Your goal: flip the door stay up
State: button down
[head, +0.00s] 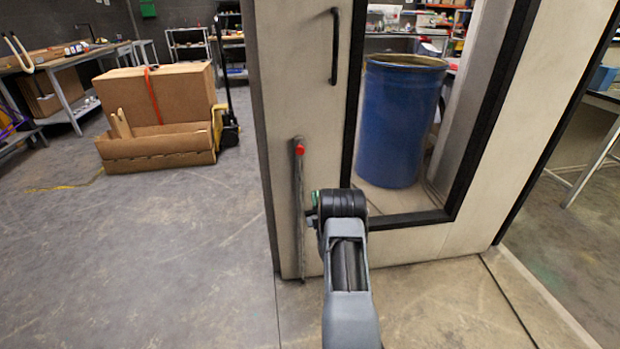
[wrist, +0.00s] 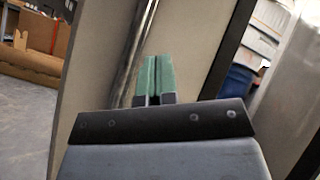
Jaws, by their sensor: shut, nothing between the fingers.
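The door stay (head: 298,215) is a thin grey metal bar low on the pale door (head: 290,70), near its left edge. It stands close to vertical, with a red piece at its top and its lower end near the floor. My gripper (head: 312,208) is just right of the bar at about mid-height; my arm hides most of it. In the wrist view the green fingers (wrist: 153,78) are shut together and empty, with the bar (wrist: 133,50) just to their left. I cannot tell whether they touch it.
The door has a black handle (head: 335,45) and a black-framed window, through which a blue drum (head: 400,120) shows. A cardboard box (head: 158,95) on a low crate and a yellow pallet jack (head: 228,125) stand at the left. The floor (head: 170,250) left of the door is clear.

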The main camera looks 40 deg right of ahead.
jog(key=w+r, duration=0.8)
jog(key=r, duration=0.1)
jog(key=shift+d+r, duration=0.2)
jog(key=shift+d, duration=0.25)
jog(key=shift+w, duration=0.1)
